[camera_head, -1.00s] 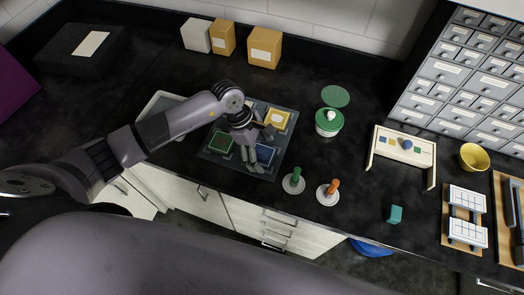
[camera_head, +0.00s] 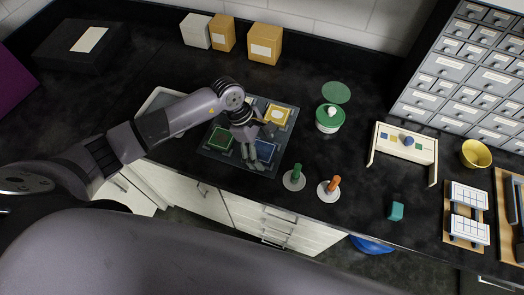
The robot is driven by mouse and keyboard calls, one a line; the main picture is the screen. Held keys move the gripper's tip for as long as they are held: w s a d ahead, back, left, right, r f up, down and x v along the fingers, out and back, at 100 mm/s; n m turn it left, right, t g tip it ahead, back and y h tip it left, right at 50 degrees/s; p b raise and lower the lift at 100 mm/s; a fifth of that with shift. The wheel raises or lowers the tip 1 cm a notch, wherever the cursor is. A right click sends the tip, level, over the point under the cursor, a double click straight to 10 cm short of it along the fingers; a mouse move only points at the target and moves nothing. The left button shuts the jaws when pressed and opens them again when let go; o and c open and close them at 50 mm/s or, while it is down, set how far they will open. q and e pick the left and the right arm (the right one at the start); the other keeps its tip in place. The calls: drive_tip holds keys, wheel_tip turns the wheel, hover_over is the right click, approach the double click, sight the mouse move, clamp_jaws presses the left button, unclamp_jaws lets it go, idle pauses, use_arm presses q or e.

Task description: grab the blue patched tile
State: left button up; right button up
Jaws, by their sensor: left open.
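The blue patched tile (camera_head: 266,151) lies in the front right part of a dark grey tray board (camera_head: 287,124). A green tile (camera_head: 221,139) lies to its left and a yellow tile with a white patch (camera_head: 277,115) lies behind it. My left gripper (camera_head: 253,158) is open and points down at the left edge of the blue tile. Its fingers cover part of the tile, and I cannot tell whether they touch it. My right gripper is not in view.
A small white stand (camera_head: 404,147), a teal block (camera_head: 396,211) and a yellow bowl (camera_head: 475,153) are farther right. Boxes (camera_head: 264,44) stand at the back.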

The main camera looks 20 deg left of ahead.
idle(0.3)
use_arm(q)
drive_tip(key=shift+s, duration=0.1)
drive_tip(key=c, duration=1.4)
